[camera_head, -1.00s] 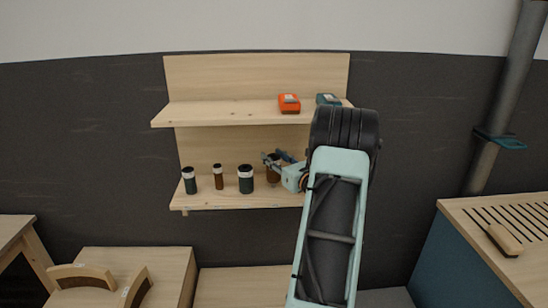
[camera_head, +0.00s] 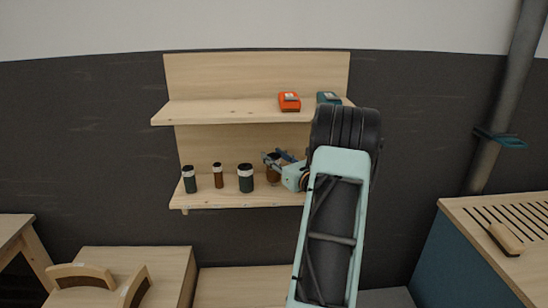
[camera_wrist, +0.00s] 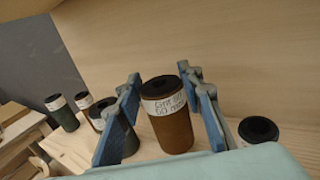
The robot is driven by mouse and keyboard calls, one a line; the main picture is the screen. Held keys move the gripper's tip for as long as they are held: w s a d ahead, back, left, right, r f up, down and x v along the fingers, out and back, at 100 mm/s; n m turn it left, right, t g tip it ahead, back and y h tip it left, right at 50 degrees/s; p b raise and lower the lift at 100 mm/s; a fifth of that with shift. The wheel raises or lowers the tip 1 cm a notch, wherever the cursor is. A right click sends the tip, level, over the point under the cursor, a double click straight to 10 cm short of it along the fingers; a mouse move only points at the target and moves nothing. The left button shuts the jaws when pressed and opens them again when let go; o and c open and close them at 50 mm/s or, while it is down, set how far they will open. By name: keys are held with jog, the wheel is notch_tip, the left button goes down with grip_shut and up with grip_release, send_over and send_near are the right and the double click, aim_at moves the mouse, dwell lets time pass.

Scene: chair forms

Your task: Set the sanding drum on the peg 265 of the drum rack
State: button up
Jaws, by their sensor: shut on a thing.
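A brown sanding drum (camera_wrist: 172,128) with a dark top and a white handwritten label stands upright between the blue fingers of my gripper (camera_wrist: 163,88). The label seems to read "Grit 80, 50 mm", though it is not fully clear. My gripper is shut on this drum at the lower wall shelf (camera_head: 240,197). In the head view the drum (camera_head: 273,174) is partly covered by my gripper (camera_head: 278,158). Its base appears at shelf level; I cannot tell whether it touches. I cannot make out the drum rack or peg 265 in either view.
A large dark drum (camera_head: 246,179), a slim brown drum (camera_head: 218,175) and a green drum (camera_head: 189,180) stand left of the held drum. Another drum (camera_wrist: 258,131) stands close on its right. Orange (camera_head: 289,102) and teal (camera_head: 328,98) items sit on the upper shelf.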

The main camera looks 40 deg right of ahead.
jog(key=shift+f+b, duration=1.15)
jog(key=shift+f, duration=0.2)
jog(key=o, duration=1.4)
jog(key=shift+c, duration=0.2)
notch_tip(320, 180, up, 10)
jog(key=shift+a, duration=0.1)
